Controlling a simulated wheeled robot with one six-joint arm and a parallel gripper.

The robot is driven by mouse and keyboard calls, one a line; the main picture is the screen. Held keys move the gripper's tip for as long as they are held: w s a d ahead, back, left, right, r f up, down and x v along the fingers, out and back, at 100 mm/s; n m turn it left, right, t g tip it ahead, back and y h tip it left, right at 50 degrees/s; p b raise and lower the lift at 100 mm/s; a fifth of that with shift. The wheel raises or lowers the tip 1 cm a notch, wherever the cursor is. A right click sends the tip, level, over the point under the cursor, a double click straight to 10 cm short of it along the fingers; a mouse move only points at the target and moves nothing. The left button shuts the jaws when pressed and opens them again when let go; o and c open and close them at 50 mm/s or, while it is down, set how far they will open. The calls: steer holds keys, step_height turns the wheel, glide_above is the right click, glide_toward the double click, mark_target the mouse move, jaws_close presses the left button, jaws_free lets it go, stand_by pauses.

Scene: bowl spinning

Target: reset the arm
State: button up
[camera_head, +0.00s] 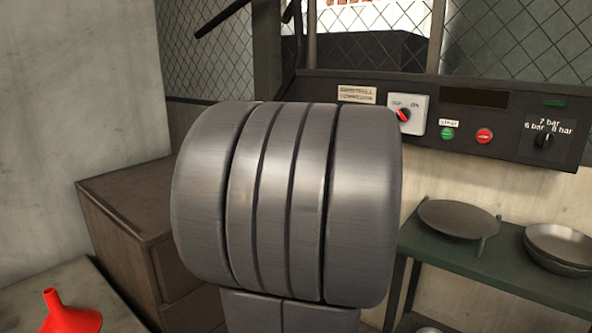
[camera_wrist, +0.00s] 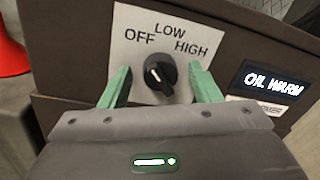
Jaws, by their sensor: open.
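My gripper (camera_wrist: 163,80) shows in the wrist view with its two green fingers apart. A black knob (camera_wrist: 160,73) on a white plate (camera_wrist: 130,55) marked OFF, LOW and HIGH appears between the fingers, with a gap on each side. I cannot tell how deep the fingers reach around it. The knob's white mark is on its upper left side. In the head view a large grey joint of my own arm fills the middle. It hides my gripper and this knob there.
A display (camera_wrist: 271,81) reading OIL WARM is right of the knob. A red funnel (camera_head: 69,314) stands at lower left. A control panel (camera_head: 480,155) spans the upper right, above a green shelf (camera_head: 480,265) with a dark pan (camera_head: 458,218) and metal bowls (camera_head: 560,245).

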steer(key=m+p, duration=0.4)
steer(key=shift+m, duration=0.4)
